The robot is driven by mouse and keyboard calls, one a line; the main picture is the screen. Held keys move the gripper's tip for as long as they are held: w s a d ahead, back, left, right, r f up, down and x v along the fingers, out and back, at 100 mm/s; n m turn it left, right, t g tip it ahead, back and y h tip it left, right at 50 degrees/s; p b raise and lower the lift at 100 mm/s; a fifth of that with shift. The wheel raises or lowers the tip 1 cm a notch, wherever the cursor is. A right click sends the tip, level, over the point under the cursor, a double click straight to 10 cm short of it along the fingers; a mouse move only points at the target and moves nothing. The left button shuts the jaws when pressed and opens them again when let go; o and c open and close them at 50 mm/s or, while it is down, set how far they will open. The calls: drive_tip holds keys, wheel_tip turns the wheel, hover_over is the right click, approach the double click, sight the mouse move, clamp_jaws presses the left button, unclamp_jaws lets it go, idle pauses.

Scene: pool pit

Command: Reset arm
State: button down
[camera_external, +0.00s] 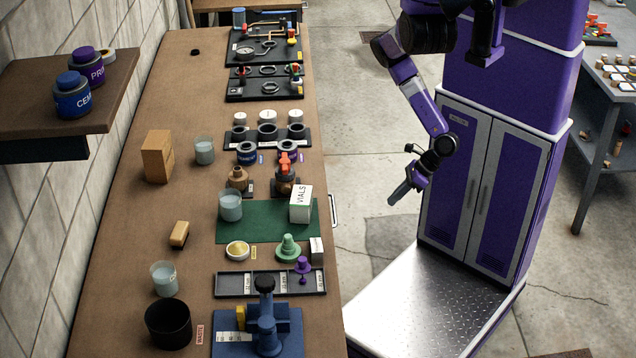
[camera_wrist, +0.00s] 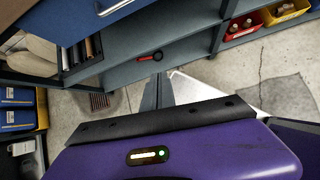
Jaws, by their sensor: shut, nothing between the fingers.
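My gripper (camera_external: 397,197) hangs in the air to the right of the long brown bench (camera_external: 130,270), above the floor between the bench and my body. It points down and to the left, and its fingers are shut with nothing held. In the wrist view the narrow grey fingers (camera_wrist: 158,92) show beyond the purple wrist housing, close together. My arm is folded near my body and touches nothing on the bench.
The bench holds a green mat (camera_external: 265,237) with a vials box (camera_external: 301,204), several glasses, a black bin (camera_external: 168,324) and a blue device (camera_external: 266,322). A side table (camera_external: 608,95) stands at right. Bare floor (camera_external: 375,225) lies below my gripper.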

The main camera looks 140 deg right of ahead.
drive_tip(key=w+a+f+m+g+y+b, duration=0.15)
drive_tip(key=a+m+y, duration=0.5)
drive_tip(key=a, duration=0.75)
drive_tip(key=w+a+r+m+y, duration=0.3)
drive_tip(key=w+a+r+m, duration=0.2)
drive_tip(key=w+a, duration=0.15)
drive_tip(key=w+a+r+m+t+b, duration=0.1)
drive_tip(key=w+r+m+t+b, duration=0.2)
drive_tip(key=w+r+m+t, duration=0.65)
drive_tip(key=w+d+r+m+t+h+b, duration=0.1)
drive_tip(key=w+d+r+m+h, duration=0.3)
drive_tip(key=w+d+r, duration=0.4)
wheel_tip(320, 180, up, 3)
drive_tip(key=shift+d+r+h+b, duration=0.1)
drive_tip(key=shift+d+h+b, duration=0.3)
drive_tip(key=shift+d, duration=0.75)
